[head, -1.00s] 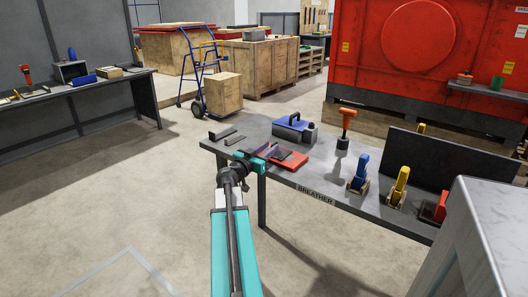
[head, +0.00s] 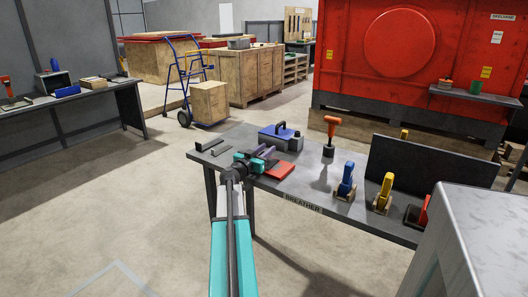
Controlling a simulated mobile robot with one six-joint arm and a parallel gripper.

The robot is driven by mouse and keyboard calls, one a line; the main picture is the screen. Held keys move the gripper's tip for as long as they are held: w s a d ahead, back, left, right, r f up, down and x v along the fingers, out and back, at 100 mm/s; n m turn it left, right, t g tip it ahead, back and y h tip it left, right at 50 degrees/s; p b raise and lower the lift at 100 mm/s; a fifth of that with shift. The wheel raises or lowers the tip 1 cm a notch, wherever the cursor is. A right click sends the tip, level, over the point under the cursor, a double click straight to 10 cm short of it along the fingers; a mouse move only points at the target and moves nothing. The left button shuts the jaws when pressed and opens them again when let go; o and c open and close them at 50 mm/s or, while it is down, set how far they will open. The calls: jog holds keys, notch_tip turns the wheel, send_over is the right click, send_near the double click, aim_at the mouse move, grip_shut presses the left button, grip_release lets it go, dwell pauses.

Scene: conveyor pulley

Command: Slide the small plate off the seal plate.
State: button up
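A flat red plate (head: 284,170), which may be the seal plate, lies on the grey bench. My gripper (head: 264,157), with teal and dark parts, is low over the red plate's left and back side and hides part of it. A dark grey-purple piece shows at the gripper's tip. I cannot tell whether it is a finger or the small plate. The fingers are too small and overlapped to show whether they are open or shut, or touching anything.
The grey bench (head: 318,181) carries a blue-topped box (head: 281,137) behind my gripper. An orange-handled tool (head: 330,130), blue (head: 346,182) and yellow (head: 384,192) handled items and a dark upright panel (head: 430,163) stand to the right.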

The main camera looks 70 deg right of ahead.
grip_shut()
dwell(0.3)
